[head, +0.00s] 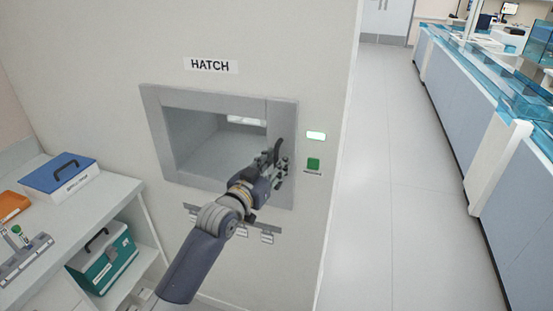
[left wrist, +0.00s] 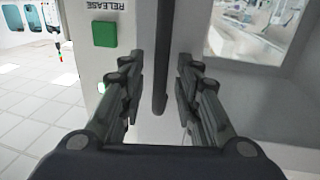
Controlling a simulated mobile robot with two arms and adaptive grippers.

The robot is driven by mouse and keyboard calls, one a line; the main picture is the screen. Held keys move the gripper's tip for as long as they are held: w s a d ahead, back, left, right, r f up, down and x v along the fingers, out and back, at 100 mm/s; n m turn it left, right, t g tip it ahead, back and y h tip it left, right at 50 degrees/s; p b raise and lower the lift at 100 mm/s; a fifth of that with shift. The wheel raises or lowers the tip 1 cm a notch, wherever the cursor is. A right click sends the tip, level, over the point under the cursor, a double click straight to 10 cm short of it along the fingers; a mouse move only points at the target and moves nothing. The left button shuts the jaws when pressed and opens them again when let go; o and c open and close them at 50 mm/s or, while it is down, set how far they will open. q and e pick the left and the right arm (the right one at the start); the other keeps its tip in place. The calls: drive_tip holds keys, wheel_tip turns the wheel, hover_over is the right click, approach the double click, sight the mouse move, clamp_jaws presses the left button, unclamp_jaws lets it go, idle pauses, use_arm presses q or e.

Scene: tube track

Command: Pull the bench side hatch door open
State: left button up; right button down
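The hatch door (head: 280,115) is a grey frame around a see-through pane, set in the pale wall under a HATCH sign. It looks shut. Its dark upright handle (head: 279,146) is on the door's right side, partly hidden by my gripper. My left gripper (head: 276,162) is at the handle's lower part. In the left wrist view, the left gripper (left wrist: 158,88) is open, its fingers on either side of the handle (left wrist: 160,60) with visible gaps. The pane (left wrist: 255,30) shows at upper right there. My right gripper is not in view.
A green release button (head: 313,164) and a lit panel (head: 316,135) are on the wall right of the hatch. Small labelled tags (head: 267,238) hang below it. A bench with a blue box (head: 60,175) stands at left. The aisle floor (head: 385,180) at right is clear.

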use_arm(q)
drive_tip(key=shift+w+d, duration=0.15)
drive_tip(key=shift+w, duration=0.2)
clamp_jaws()
drive_tip(key=shift+s, duration=0.15)
